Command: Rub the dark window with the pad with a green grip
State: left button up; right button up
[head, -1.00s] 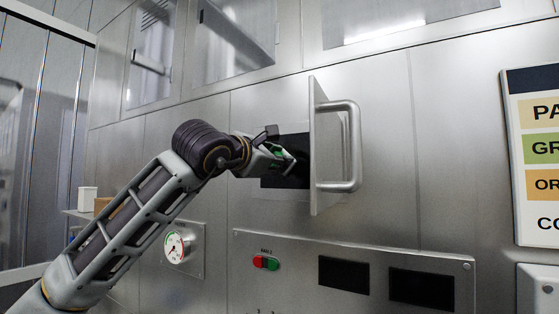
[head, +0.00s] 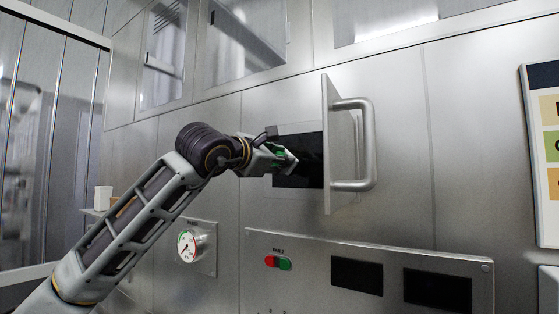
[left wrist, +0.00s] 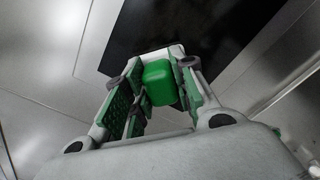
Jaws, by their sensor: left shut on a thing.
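The dark window (head: 306,165) is a black panel in the steel wall, left of an open hinged door with a handle. My left gripper (head: 283,158) is at the window's left part. In the left wrist view my left gripper (left wrist: 158,85) is shut on the green grip of the pad (left wrist: 160,83). The pad's pale edge lies at the near edge of the dark window (left wrist: 190,32); I cannot tell whether it touches. Much of the pad is hidden by the fingers. My right gripper is not in view.
The open steel door (head: 338,150) with its thick handle (head: 368,145) sticks out just right of the window. Below are a gauge (head: 188,246), a red and green switch (head: 278,263) and dark displays (head: 357,275). A sign (head: 546,150) hangs at the far right.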

pick_arm(q)
jog(key=shift+w+a, duration=0.95)
jog(key=shift+a, duration=0.25)
jog(key=shift+r+p, duration=0.7)
jog(key=shift+r, duration=0.2)
jog(key=shift+s+d, duration=0.15)
jog(key=shift+s+d+b, duration=0.35)
jog(key=shift+s+d, duration=0.1)
jog(key=shift+d, duration=0.2)
jog(key=shift+s+d+b, duration=0.35)
jog(key=shift+s+d, duration=0.1)
jog(key=shift+d, duration=0.15)
jog(key=shift+s+d, duration=0.1)
